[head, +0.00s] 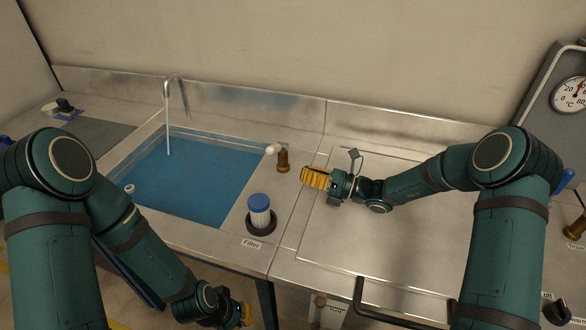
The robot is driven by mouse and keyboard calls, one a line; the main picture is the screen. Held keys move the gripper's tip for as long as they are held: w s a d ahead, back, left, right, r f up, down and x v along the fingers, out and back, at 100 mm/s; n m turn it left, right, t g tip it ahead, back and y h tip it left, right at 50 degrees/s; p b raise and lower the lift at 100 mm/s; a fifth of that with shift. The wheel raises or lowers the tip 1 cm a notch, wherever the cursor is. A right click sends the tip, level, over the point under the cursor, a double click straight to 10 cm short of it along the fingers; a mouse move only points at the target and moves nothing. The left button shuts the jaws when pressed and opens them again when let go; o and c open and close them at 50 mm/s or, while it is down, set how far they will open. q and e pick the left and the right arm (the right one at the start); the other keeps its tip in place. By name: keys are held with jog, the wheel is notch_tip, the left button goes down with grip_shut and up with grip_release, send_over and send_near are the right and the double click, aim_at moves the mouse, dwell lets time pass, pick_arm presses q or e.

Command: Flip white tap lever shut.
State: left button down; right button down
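The white tap lever (271,149) sits at the top left of a short brown tap post (283,162), on the steel rim right of the sink. The spout (168,92) stands at the back of the sink, with a thin stream falling into the blue water (190,180). My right gripper (306,177) has yellow fingers pointing left, a little right of and nearer than the tap post, apart from the lever. Its fingers look close together, but a gap cannot be made out. My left gripper (245,316) is low at the bottom edge, below the counter front, mostly hidden.
A blue-capped filter (260,212) stands in a dark ring on the counter's front part, near the "Filter" label (251,243). A dark bar handle (390,318) is at the front right. A temperature gauge (570,95) is at the far right. The steel top (330,245) right of the filter is clear.

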aim_at(277, 148)
pick_arm(q)
jog(key=shift+f+b, duration=0.5)
pick_arm(e)
jog(key=x, duration=0.9)
jog(key=shift+a, duration=0.1)
pick_arm(q)
jog(key=shift+w+r+p, duration=0.1)
jog(key=shift+r+p, duration=0.65)
jog(key=shift+p, duration=0.05)
pick_arm(e)
jog(key=shift+w+r+m, duration=0.1)
jog(key=shift+r+m, duration=0.35)
jog(key=shift+m, duration=0.05)
pick_arm(q)
jog(key=shift+r, duration=0.1)
